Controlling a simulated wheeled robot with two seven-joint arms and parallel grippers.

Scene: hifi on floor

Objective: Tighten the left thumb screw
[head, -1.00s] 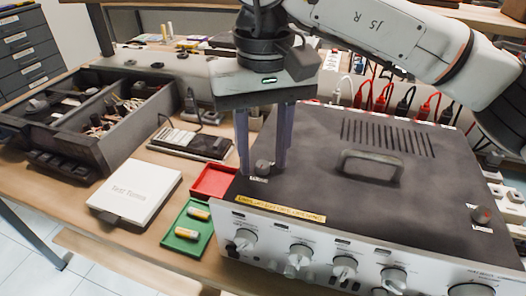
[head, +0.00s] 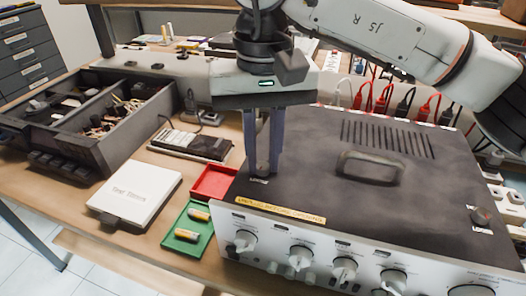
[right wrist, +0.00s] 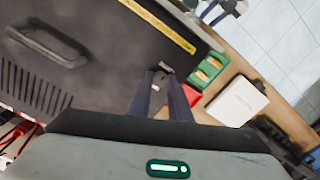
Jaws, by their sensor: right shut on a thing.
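The dark grey hifi unit (head: 330,200) sits on the bench with its silver knob panel facing front. My right gripper (head: 262,168) points straight down at the unit's top left front corner, its two fingers shut on the left thumb screw (head: 262,166). The fingers hide most of the screw. The right wrist view shows the fingers (right wrist: 160,90) close together at the screw, beside a small label (right wrist: 166,67). The right thumb screw (head: 481,214) stands at the right of the lid, apart from the gripper.
A carry handle (head: 370,165) and vent slots lie on the lid. A red tray (head: 213,183), a green tray (head: 187,234) with batteries, a white box (head: 134,192) and a meter stand left of the unit. Cables with plugs hang behind it.

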